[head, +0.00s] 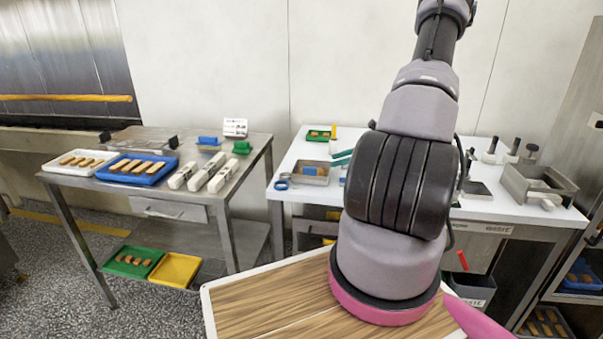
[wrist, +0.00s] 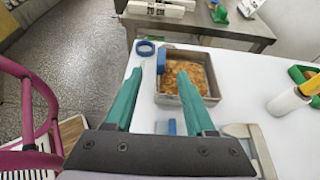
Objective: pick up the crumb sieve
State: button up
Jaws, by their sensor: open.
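A shallow square metal pan with brown crumbs (wrist: 198,101) lies on the white table in the wrist view, and a blue grip stands at its left wall (wrist: 161,60). I take this to be the crumb sieve, though I see no mesh. It also shows in the head view (head: 312,180). My gripper (wrist: 160,76) is open and empty, with teal fingers. In the picture its left finger lies left of the pan and its right finger overlaps the crumbs. I cannot tell the height gap. In the head view the gripper (head: 342,161) is partly hidden by my arm.
A blue ring (wrist: 145,48) lies left of the pan. A small blue block (wrist: 172,127) and a white cylinder (wrist: 287,105) are nearby. A steel box (head: 540,187) stands at the right of the white table (head: 300,140). A steel table at left holds a blue tray (head: 160,176).

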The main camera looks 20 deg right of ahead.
aim_at(310, 167)
jog(key=x, duration=1)
jog(key=shift+w+a+f, duration=0.15)
jog(key=shift+w+f, duration=0.15)
grip_shut()
